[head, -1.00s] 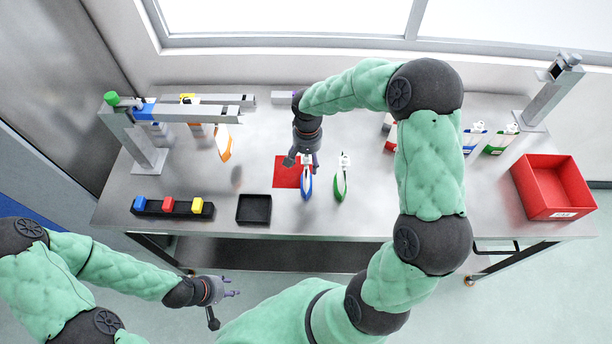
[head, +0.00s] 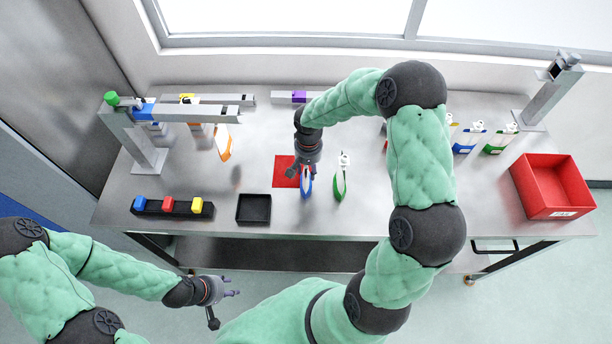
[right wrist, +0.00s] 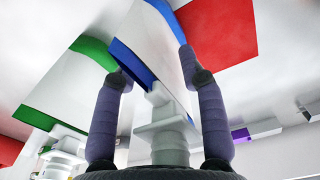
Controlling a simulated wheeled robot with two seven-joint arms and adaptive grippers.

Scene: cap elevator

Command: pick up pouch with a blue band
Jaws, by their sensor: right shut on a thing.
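The pouch with a blue band (head: 307,187) stands upright on the table at the front right edge of a red square (head: 284,174). My right gripper (head: 309,165) is over its top, shut on it. In the right wrist view the blue-banded pouch (right wrist: 150,50) lies between the two fingers (right wrist: 155,75), with its pale spout below. The gripper hides the upper part of the pouch in the head view. My left gripper (head: 231,287) is empty and open, low in front of the table at the left.
A green-banded pouch (head: 341,182) stands close to the right of the held one. A black tray (head: 253,209) and a block holder (head: 172,208) are to the left. An orange-banded pouch (head: 223,145) hangs at a rail. A red bin (head: 552,187) stands at the right.

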